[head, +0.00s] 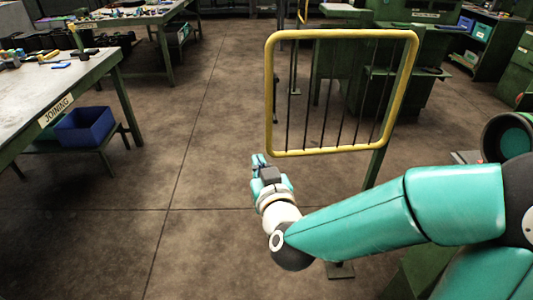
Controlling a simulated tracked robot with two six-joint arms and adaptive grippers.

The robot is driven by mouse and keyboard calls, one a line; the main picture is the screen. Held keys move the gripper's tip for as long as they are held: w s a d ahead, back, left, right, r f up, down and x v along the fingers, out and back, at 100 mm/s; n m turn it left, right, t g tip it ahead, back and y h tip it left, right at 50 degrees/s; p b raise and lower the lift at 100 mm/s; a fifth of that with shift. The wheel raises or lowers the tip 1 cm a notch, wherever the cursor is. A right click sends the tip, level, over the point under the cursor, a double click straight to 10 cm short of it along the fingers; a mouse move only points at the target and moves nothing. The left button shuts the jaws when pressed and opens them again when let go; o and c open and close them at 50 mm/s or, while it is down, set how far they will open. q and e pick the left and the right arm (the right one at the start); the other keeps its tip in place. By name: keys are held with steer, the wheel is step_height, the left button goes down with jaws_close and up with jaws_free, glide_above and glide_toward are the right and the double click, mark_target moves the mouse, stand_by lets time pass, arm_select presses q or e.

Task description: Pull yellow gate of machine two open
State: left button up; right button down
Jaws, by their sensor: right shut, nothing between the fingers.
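The yellow gate (271,95) is a rounded tube frame with thin dark upright bars, right of centre in the head view. Its right side meets a dark green post (376,165) that stands on the floor. My right gripper (259,161) is shut and empty, just below and left of the gate's lower left corner. In the picture it lies close to that corner; I cannot tell if they touch. My right arm comes in from the right, in front of the post's lower part. My left gripper is not in view.
A table (60,85) labelled JOINING stands at the left, with a blue bin (85,126) on its lower shelf. Green machinery (395,85) stands behind the gate. Another table (130,18) is at the back left. The brown floor left of the gate is clear.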

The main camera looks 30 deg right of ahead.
step_height(320, 180, up, 2)
steer(key=s+d+m+h+b, duration=0.1)
steer(key=s+d+h+b, duration=0.1)
steer(key=s+d, duration=0.1)
steer(key=p, duration=0.6)
glide_toward(267, 117)
steer(key=shift+t, duration=0.4)
steer(key=x, duration=0.7)
steer(key=shift+w+f, duration=0.2)
steer(key=shift+f, duration=0.15)
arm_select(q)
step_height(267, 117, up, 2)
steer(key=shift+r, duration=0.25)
arm_select(e)
steer(key=shift+d+m, duration=0.15)
steer(key=shift+m, duration=0.15)
